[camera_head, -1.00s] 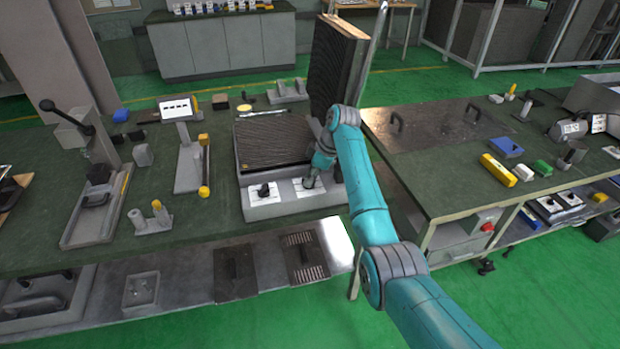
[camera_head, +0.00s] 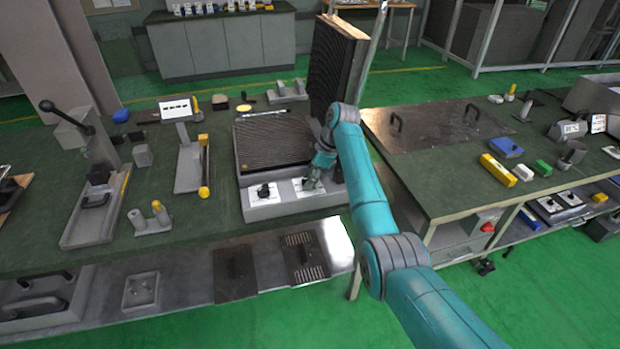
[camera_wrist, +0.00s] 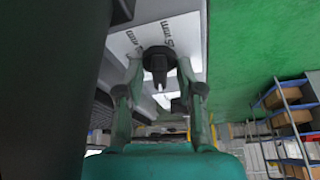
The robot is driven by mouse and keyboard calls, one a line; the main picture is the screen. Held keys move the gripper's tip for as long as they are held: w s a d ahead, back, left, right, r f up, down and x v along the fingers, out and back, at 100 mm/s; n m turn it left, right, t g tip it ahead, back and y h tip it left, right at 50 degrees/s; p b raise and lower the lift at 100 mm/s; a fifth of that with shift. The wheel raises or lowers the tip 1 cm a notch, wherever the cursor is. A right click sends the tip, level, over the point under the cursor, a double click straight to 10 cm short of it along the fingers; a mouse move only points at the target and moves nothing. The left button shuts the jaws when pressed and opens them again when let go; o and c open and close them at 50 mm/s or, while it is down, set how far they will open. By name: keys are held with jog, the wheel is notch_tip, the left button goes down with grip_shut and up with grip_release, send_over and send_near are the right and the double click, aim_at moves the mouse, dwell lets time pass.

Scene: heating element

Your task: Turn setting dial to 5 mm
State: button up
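The setting dial (camera_wrist: 157,60) is a black knob with a narrow grip on a white label plate (camera_wrist: 122,42). The plate carries mm markings; a 5 and "mm" can be made out beside the dial. My gripper (camera_wrist: 158,68) reaches over the dial, one finger on each side of it. Gaps show between the fingers and the narrow grip; whether the tips touch the round base is unclear. In the head view my gripper (camera_head: 312,182) is at the right-hand plate of the grey heating device (camera_head: 290,208) and mostly hides the dial. The dial's exact setting cannot be read.
A second black dial (camera_head: 263,190) sits on the left-hand plate of the device. A ribbed dark plate (camera_head: 270,140) lies behind the dials, and an upright ribbed block (camera_head: 332,70) stands close to my arm. A metal shelf edge (camera_head: 200,265) runs below the bench front.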

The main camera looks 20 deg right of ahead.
jog(key=shift+r, duration=0.1)
jog(key=v, duration=1.2)
